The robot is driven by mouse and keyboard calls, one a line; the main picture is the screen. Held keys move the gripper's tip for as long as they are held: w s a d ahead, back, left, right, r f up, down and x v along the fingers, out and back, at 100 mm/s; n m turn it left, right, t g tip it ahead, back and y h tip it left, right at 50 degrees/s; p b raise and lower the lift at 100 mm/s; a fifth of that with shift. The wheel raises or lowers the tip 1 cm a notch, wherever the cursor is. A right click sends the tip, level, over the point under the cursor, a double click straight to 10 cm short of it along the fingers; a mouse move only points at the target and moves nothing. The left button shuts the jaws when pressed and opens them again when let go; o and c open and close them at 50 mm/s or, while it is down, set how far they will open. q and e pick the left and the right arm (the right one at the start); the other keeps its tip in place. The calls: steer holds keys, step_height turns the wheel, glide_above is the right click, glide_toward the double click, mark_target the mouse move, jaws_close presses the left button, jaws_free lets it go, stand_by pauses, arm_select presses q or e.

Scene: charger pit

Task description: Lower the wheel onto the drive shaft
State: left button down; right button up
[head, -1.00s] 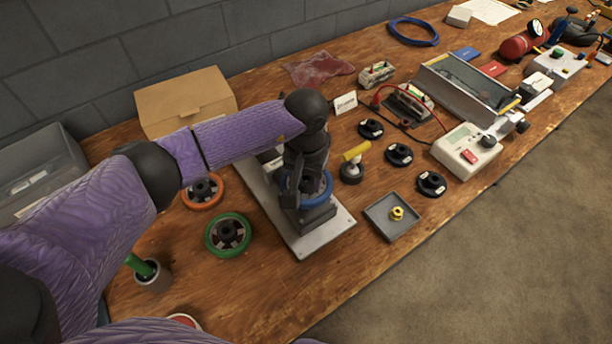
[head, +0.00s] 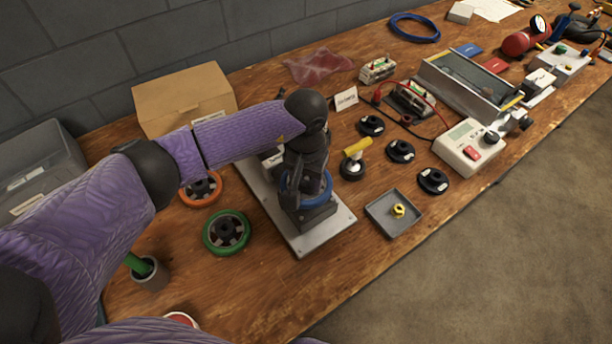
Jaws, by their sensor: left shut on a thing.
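A blue-rimmed wheel (head: 325,189) is at the dark block (head: 318,217) on the grey metal base plate (head: 312,241). My left gripper (head: 300,192) reaches down from above and is shut on this wheel. The wheel looks roughly level and sits at or just above the block; I cannot tell whether it touches. The drive shaft is hidden behind the gripper and wheel. An orange-rimmed wheel (head: 187,197) and a green-rimmed wheel (head: 209,239) lie on the bench left of the plate. My right gripper is not in view.
A yellow-handled tool (head: 355,151) stands right of the plate. Several black hubs (head: 433,181) and a grey tray (head: 385,228) with a yellow nut (head: 399,210) lie further right. A cardboard box (head: 185,100) is at the back, and a grey cup (head: 151,276) stands front left.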

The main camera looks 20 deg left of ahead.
arm_select(q)
steer(key=shift+f+b, duration=0.8)
steer(key=shift+f, duration=0.15)
stand_by(0.4)
steer(key=shift+a+f, duration=0.1)
steer(key=shift+f, duration=0.1)
steer(key=shift+c, duration=0.5)
jaws_free()
steer(key=c, duration=0.4)
steer(key=shift+r+p, duration=1.6)
steer(key=shift+r, duration=1.6)
steer(key=shift+f, duration=0.1)
